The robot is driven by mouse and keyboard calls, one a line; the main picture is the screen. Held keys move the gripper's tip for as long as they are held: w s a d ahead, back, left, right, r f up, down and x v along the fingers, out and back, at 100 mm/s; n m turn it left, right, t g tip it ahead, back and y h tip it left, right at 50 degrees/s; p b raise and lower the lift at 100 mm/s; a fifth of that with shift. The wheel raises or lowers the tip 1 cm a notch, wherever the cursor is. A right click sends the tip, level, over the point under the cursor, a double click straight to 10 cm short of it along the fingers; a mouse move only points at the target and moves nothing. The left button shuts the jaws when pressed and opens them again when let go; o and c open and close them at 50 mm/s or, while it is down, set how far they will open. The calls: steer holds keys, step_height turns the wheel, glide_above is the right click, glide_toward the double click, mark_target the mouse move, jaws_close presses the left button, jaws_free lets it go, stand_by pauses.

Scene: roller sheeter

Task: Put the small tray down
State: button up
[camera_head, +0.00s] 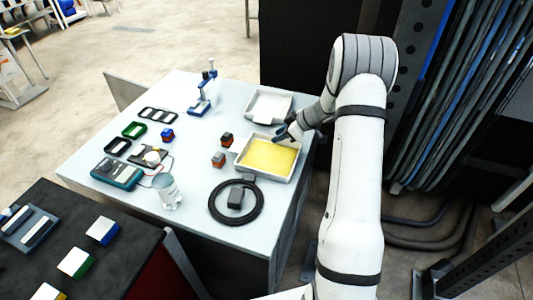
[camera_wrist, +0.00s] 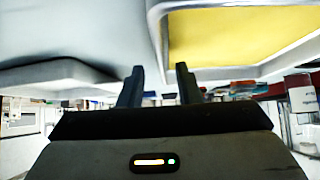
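Two shallow trays are at the right side of the table in the head view. One is a white tray with a yellow inside (camera_head: 268,157); the other is a plain white tray (camera_head: 268,105) behind it. Which one is the small tray is unclear. My gripper (camera_head: 281,134) is at the back edge of the yellow-lined tray, between the two. In the wrist view, the fingers of my gripper (camera_wrist: 158,76) stand apart. The yellow-lined tray (camera_wrist: 240,45) fills the upper right, its rim seen between the fingertips. Whether they touch it is unclear. The plain tray (camera_wrist: 60,75) is at left.
The pale table (camera_head: 205,141) also holds a coiled black cable (camera_head: 213,214), a clear cup (camera_head: 167,191), a teal meter (camera_head: 117,173), small blocks (camera_head: 219,159) and a blue stand (camera_head: 203,98). A dark table (camera_head: 95,270) stands at lower left.

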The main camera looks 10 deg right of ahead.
steer(key=shift+w+a+f, duration=0.2)
steer(key=shift+a+f, duration=0.1)
steer(key=shift+f, duration=0.05)
jaws_close()
stand_by(0.3)
